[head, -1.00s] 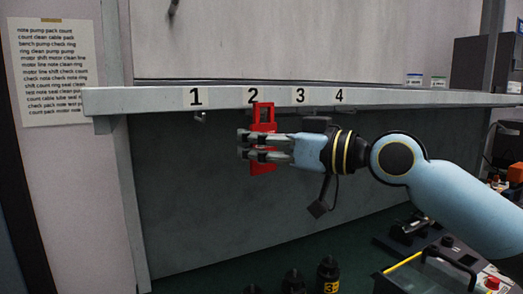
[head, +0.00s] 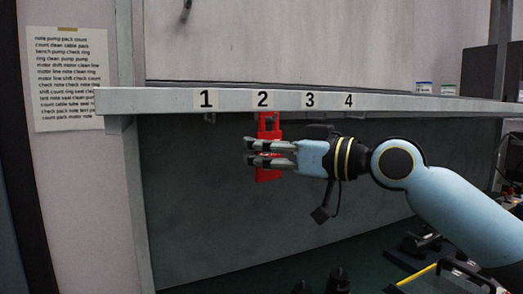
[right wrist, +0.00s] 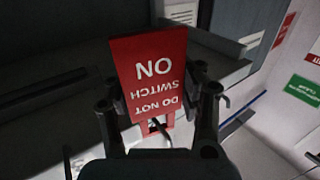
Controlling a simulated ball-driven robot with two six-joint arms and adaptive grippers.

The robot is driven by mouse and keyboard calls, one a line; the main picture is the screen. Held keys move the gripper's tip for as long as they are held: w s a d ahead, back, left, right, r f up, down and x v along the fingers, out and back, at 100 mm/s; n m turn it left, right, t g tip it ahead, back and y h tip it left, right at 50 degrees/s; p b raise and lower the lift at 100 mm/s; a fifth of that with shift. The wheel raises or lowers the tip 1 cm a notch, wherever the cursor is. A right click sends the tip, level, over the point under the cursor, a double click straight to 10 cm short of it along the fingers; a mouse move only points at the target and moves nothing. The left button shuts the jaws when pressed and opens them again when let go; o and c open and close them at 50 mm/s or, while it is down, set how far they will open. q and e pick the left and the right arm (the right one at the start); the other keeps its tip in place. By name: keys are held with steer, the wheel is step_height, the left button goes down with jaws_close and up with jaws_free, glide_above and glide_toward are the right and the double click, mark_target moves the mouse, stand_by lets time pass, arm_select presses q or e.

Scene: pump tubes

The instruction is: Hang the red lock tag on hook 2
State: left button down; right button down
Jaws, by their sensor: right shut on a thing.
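The red lock tag (head: 269,126) is upright under the shelf edge, below the number 2 label (head: 263,99). My right gripper (head: 257,153) is shut on it across its middle, coming from the right. In the right wrist view the tag (right wrist: 150,60) is between the fingers (right wrist: 158,108), its white lettering upside down to the camera. Its top meets the lower line of the shelf edge in the head view. Hook 2 is hidden, so I cannot tell whether the tag touches it. My left gripper is not in view.
The grey shelf (head: 420,104) carries labels 1 to 4. A small hook (head: 210,118) shows under number 1. Dark bottles (head: 339,281) stand on the green bench below. A yellow-edged thing (head: 417,274) lies at the lower right. The space left of the tag is clear.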

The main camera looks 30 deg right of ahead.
steer(key=c, duration=0.5)
jaws_free()
steer(key=shift+c, duration=0.2)
